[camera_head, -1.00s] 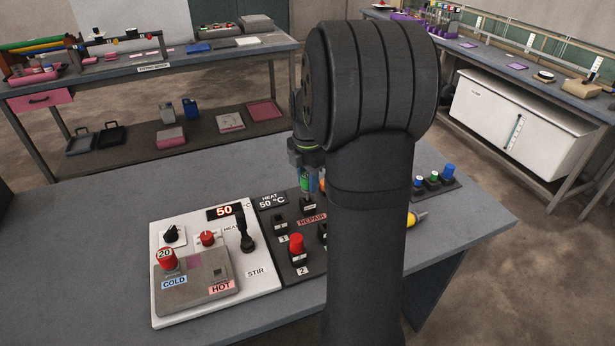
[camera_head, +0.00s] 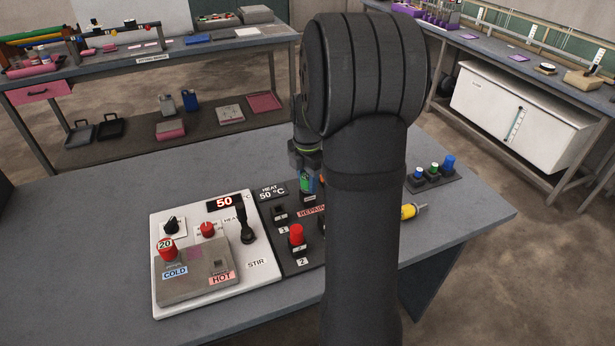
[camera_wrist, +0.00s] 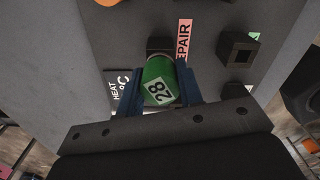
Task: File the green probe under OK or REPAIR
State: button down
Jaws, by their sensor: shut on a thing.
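My gripper (camera_head: 306,160) is shut on the green probe (camera_head: 306,184), over the far part of the dark filing board (camera_head: 290,265). In the wrist view the green probe (camera_wrist: 160,75) has a white label reading 28 and sits between the blue fingers of my gripper (camera_wrist: 160,92). A square black socket (camera_wrist: 159,45) shows right at the probe's far end; I cannot tell whether the probe is inside it. The REPAIR label (camera_head: 311,211) is partly hidden by my arm. A red probe (camera_head: 297,235) stands at position 2.
Left of the board is a white test panel (camera_head: 165,308) with COLD and HOT labels, a display reading 50 and a red piece (camera_head: 167,250) marked 20. A yellow-handled tool (camera_head: 410,211) and a rack of coloured probes (camera_head: 432,175) lie to the right. My arm hides the board's right side.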

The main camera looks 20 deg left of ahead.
jog(key=c, duration=0.9)
grip_release()
jog(key=shift+r, duration=0.1)
jog(key=shift+r, duration=2.45)
